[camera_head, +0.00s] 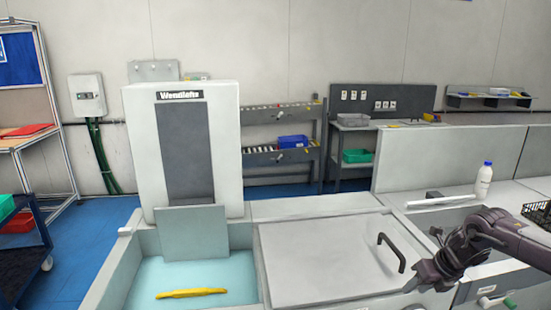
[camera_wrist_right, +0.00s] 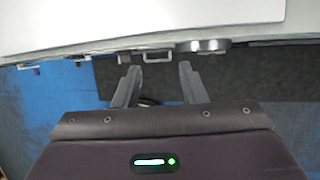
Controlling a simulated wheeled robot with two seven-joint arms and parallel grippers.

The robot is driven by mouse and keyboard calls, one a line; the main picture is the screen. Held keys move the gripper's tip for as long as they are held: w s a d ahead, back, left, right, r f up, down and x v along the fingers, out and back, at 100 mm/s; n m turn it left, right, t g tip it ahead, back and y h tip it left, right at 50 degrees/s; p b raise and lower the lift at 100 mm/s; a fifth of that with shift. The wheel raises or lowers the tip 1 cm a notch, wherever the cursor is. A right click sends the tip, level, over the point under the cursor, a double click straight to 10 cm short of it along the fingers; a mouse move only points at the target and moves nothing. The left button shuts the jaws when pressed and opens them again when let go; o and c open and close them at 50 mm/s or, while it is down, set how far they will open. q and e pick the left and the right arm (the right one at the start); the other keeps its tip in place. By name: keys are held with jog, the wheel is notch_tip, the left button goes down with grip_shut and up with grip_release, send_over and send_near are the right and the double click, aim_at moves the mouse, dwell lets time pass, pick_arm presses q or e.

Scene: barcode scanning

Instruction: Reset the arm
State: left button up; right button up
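My right arm comes in from the right in the head view, and its gripper (camera_head: 424,277) is low, near the front right corner of the white lid with the black handle. The right wrist view shows the right gripper (camera_wrist_right: 156,75) with two fingers spread apart and nothing between them. Beyond the fingertips is the edge of a pale surface with small fittings under it. My left arm and left gripper are not in the head view.
A yellow item (camera_head: 192,293) lies in the light blue basin beneath the tall white machine (camera_head: 226,135). The white lid (camera_head: 310,262) has a raised black handle (camera_head: 392,252). A white bottle (camera_head: 484,181) and a black basket (camera_head: 538,212) stand on the right counter.

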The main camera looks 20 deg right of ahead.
jog(key=w+a+f+m+t+y, duration=0.1)
jog(key=a+f+m, duration=0.2)
jog(key=a+f, duration=0.8)
jog(key=w+a+f+m+t, duration=0.1)
jog(key=w+a+f+m, duration=0.15)
jog(key=a, duration=1.55)
jog(key=s+a+r+m+t+h, duration=0.1)
jog(key=s+a+r+m, duration=0.3)
jog(key=m, duration=0.3)
jog(key=s+a+r+m+h, duration=0.1)
jog(key=s+a+m, duration=0.2)
jog(key=a+m, duration=0.4)
jog(key=s+d+r+m+g, duration=0.2)
jog(key=s+r+m+g, duration=0.15)
jog(key=s+m, duration=0.75)
notch_tip(320, 180, down, 31)
jog(key=s+g, duration=0.2)
jog(key=s+d+f, duration=0.2)
jog(key=s+f, duration=0.6)
jog(key=s, duration=0.1)
jog(key=s+d+f+g, duration=0.1)
jog(key=s+f, duration=0.8)
jog(key=s, duration=0.1)
jog(key=shift+d+f, duration=0.25)
jog(key=shift+d, duration=0.1)
